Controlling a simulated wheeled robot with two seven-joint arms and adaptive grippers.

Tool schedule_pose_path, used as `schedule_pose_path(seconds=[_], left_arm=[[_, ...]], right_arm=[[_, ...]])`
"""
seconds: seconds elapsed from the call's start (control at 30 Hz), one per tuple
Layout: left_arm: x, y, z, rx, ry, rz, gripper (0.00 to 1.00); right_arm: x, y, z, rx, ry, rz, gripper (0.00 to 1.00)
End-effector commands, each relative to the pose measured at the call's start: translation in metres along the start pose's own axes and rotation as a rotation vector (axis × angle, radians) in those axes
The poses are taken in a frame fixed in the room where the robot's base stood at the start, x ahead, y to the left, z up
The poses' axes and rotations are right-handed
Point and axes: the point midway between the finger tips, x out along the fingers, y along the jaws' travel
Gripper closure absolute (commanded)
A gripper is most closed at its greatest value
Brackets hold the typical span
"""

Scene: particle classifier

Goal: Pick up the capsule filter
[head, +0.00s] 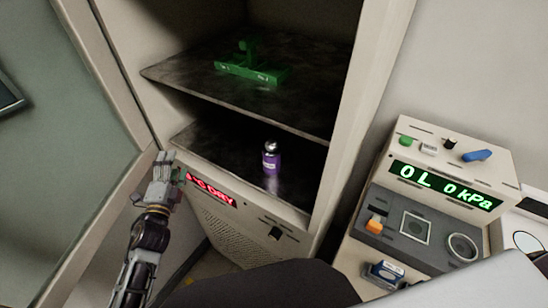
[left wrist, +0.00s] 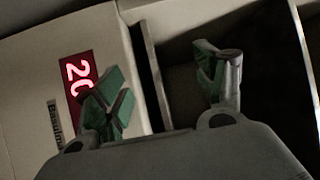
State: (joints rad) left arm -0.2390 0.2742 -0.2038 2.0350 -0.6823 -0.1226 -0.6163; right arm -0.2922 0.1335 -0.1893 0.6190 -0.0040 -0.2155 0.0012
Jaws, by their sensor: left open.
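No object is clearly labelled as the capsule filter, so I cannot tell for sure which it is. A small purple bottle with a silver cap (head: 271,160) stands upright on the lower cabinet shelf. A blue rounded piece (head: 477,155) lies on top of the instrument at right, and a small blue and white item (head: 384,274) sits near the bottom right. My left gripper (head: 177,172) is at the cabinet's left front edge, left of the bottle and apart from it. In the left wrist view its green-padded fingers (left wrist: 165,78) are spread and empty.
A green rack (head: 250,70) is on the upper shelf (head: 185,72). A red-lit display (head: 210,192) is below the lower shelf. The instrument (head: 445,180) reads "0L 0kPa". The lower shelf around the bottle looks clear.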

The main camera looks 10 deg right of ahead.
Motion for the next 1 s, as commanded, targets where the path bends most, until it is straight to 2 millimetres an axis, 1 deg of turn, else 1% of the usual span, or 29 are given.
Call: schedule_pose_path(seconds=[0.13, 0.37, 0.53, 0.67, 0.87, 1.0], left_arm=[[0.002, -0.007, -0.005, 0.034, 0.023, -0.022, 0.29], [0.004, -0.018, -0.014, 0.098, 0.065, -0.062, 0.29], [0.006, -0.028, -0.023, 0.16, 0.107, -0.1, 0.29], [0.007, -0.036, -0.033, 0.224, 0.15, -0.138, 0.29], [0.007, -0.055, -0.058, 0.387, 0.257, -0.234, 0.29], [0.003, -0.067, -0.082, 0.537, 0.358, -0.323, 0.29]], right_arm=[[0.001, 0.002, -0.008, 0.001, 0.008, 0.002, 0.6], [0.002, -0.005, -0.021, 0.005, 0.022, -0.005, 0.6], [0.002, -0.009, -0.019, 0.006, 0.021, -0.009, 0.6], [0.002, -0.01, -0.015, 0.006, 0.016, -0.01, 0.6], [0.003, -0.012, -0.005, 0.005, 0.006, -0.012, 0.6], [0.003, -0.01, -0.001, 0.004, 0.002, -0.01, 0.6]])
